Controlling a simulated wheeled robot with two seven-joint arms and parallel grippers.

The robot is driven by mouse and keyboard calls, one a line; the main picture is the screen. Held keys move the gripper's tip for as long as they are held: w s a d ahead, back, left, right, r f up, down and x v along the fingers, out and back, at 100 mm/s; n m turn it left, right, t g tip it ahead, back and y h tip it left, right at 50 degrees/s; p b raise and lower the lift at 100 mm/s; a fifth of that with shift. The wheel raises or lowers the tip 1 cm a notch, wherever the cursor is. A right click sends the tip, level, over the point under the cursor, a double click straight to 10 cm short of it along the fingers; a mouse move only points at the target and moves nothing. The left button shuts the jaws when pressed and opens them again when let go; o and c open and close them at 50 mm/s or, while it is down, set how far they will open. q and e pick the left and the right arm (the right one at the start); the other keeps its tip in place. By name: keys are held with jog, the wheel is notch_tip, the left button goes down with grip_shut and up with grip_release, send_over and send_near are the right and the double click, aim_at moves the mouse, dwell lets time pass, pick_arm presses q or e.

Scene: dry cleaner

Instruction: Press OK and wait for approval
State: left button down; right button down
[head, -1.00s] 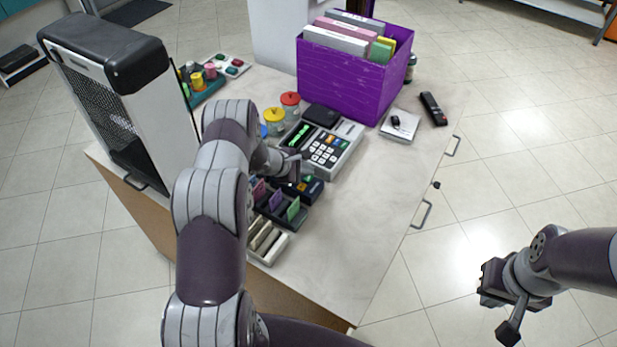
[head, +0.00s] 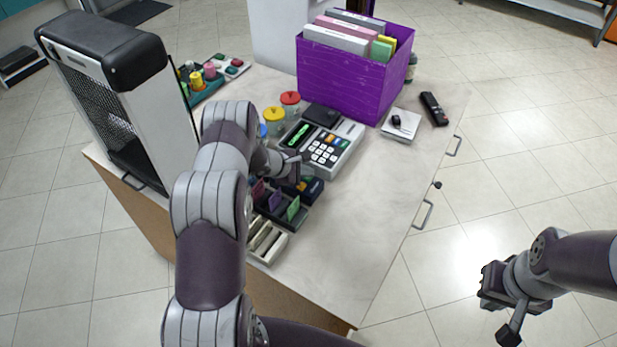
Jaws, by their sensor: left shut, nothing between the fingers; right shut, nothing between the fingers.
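No OK label is legible at this size. My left gripper (head: 301,158) is shut and empty, its tip at the terminal's near left edge, beside the keys. I cannot tell whether it touches a key. A small dark device (head: 313,190) with coloured keys lies just below the gripper, partly hidden by it. My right gripper (head: 496,312) is shut and empty, off the counter over the floor at the right.
A purple file box (head: 345,80) stands behind the terminal. Jars with red and yellow lids (head: 274,115) are left of it. A dark card holder (head: 290,222) and a light tray (head: 268,246) lie nearer. The counter's right half (head: 370,210) is mostly clear.

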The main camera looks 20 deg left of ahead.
aim_at(306, 179)
pick_arm(q)
jog(key=shift+f+b, duration=0.35)
jog(key=shift+b, duration=0.05)
jog(key=shift+r, duration=0.1)
dwell(0.5)
jog(key=shift+r+p, duration=0.3)
jog(key=shift+r, duration=0.4)
jog(key=shift+r+p, duration=1.3)
jog(key=shift+r, duration=1.25)
